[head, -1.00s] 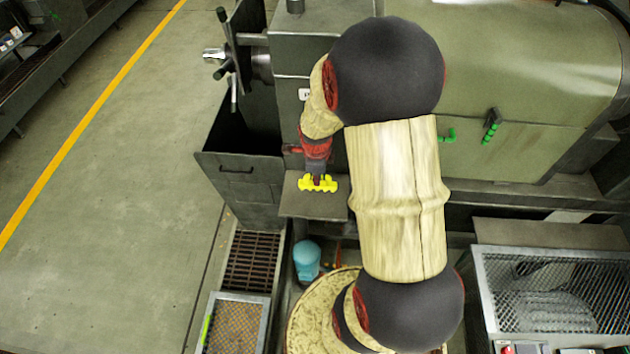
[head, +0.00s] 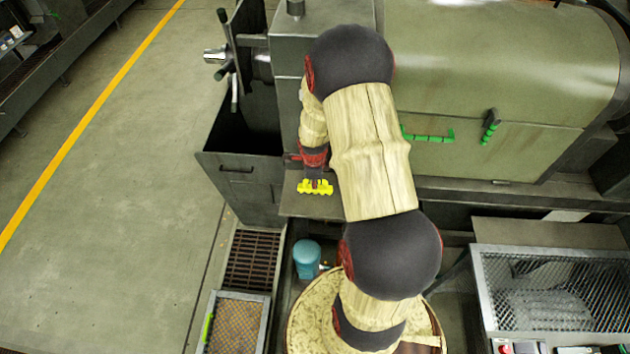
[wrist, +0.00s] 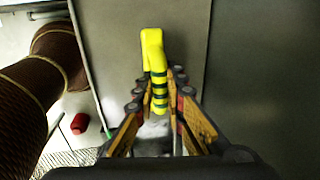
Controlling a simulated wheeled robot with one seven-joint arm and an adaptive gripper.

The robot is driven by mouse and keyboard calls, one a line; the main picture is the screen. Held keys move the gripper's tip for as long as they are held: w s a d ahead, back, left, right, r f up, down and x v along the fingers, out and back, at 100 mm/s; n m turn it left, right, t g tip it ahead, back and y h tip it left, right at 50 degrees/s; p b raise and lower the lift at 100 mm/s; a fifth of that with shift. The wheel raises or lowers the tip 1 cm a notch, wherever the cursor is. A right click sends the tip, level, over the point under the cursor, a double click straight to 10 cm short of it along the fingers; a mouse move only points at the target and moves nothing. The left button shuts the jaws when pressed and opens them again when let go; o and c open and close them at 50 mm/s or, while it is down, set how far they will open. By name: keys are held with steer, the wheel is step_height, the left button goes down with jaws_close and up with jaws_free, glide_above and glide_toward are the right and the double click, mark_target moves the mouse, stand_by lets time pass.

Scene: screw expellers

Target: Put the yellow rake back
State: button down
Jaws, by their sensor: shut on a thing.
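The yellow rake (head: 315,188), a short toothed bar in the head view, is at the end of my gripper (head: 314,177). In the wrist view the rake (wrist: 153,50) is a bright yellow bar with dark bands, between the two fingers of my gripper (wrist: 160,84). The fingers are shut on it. The rake is over a flat grey metal ledge (head: 300,206) on the front of the machine. I cannot tell whether it touches the ledge. Part of the rake is hidden by the fingers.
The green machine housing (head: 500,70) with green handles (head: 428,137) stands to the right. An open dark bin (head: 232,180) is left of the ledge. A mesh-topped tray (head: 237,325) with a green-handled item (head: 207,328) and a blue cylinder (head: 306,258) are below. The left floor is clear.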

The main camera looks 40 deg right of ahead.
steer(key=shift+f, duration=0.2)
steer(key=c, duration=1.8)
jaws_free()
steer(key=shift+c, duration=0.2)
steer(key=shift+r, duration=0.1)
